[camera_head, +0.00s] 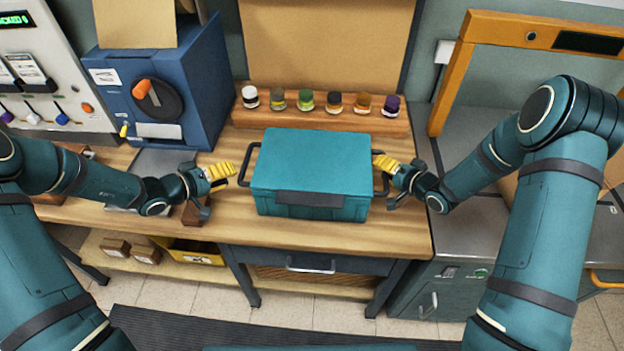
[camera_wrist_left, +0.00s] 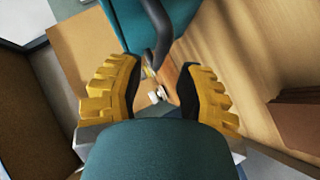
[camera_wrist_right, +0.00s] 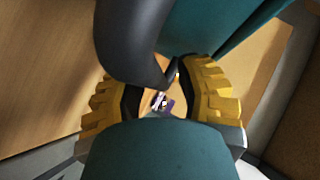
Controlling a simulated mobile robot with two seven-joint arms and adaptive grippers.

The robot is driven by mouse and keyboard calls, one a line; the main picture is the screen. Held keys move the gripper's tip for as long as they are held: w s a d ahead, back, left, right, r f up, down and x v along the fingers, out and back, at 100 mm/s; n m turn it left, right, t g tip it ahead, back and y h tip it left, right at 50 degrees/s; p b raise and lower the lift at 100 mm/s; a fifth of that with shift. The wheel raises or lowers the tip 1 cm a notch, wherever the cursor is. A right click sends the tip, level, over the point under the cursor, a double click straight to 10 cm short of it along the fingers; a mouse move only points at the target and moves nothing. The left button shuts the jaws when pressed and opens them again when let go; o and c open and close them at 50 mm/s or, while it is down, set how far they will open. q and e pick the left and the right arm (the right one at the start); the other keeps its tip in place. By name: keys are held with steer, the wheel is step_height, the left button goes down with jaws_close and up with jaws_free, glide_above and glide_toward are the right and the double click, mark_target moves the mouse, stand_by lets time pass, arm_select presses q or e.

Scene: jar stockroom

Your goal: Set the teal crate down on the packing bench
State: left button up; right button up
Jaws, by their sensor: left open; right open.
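The teal crate (camera_head: 312,160) sits upright on the wooden packing bench (camera_head: 330,237), with a dark handle on each side. My left gripper (camera_head: 222,184) is open just left of the left handle (camera_head: 243,165), with a small gap between them. In the left wrist view this handle (camera_wrist_left: 158,35) lies ahead of the open fingers. My right gripper (camera_head: 386,183) is open close beside the right handle. In the right wrist view that handle (camera_wrist_right: 135,50) looms large in front of the fingers; I cannot tell whether it touches them. Both grippers are empty.
Several small jars (camera_head: 306,101) stand in a row on a wooden ledge behind the crate. A blue machine (camera_head: 165,90) stands at the back left. An orange frame (camera_head: 455,80) stands at the right. Bare bench shows in front of the crate.

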steer(key=shift+s+d, duration=0.15)
arm_select(q)
steer(key=v, duration=0.6)
arm_select(e)
steer(key=v, duration=1.1)
steer(key=shift+s+r, duration=0.2)
steer(key=shift+r, duration=0.05)
steer(key=shift+d, duration=0.1)
